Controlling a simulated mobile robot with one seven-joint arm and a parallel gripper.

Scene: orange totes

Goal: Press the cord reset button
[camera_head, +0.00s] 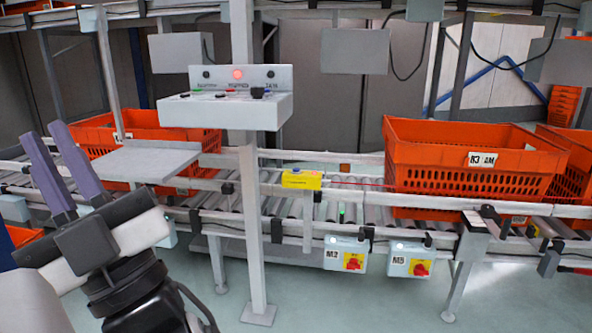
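A grey control box (225,98) is mounted on an upright post left of centre. Its upright face carries a glowing red light or button (238,74) between two dark round ones. Its sloping top has small coloured buttons, green at the left and red near the middle (232,91), and a black knob (257,93). The labels are too small to read, so I cannot tell which is the cord reset button. My gripper (43,132) is at the left, its two purple fingers pointing up and apart with nothing between them. It is left of the box and not touching it.
A roller conveyor (280,207) runs behind the post, with orange totes (475,165) at right and left (130,140). A grey shelf plate (147,160) lies between my gripper and the box. A yellow device (301,179) sits on the rail. Boxes with red switches (347,254) hang below.

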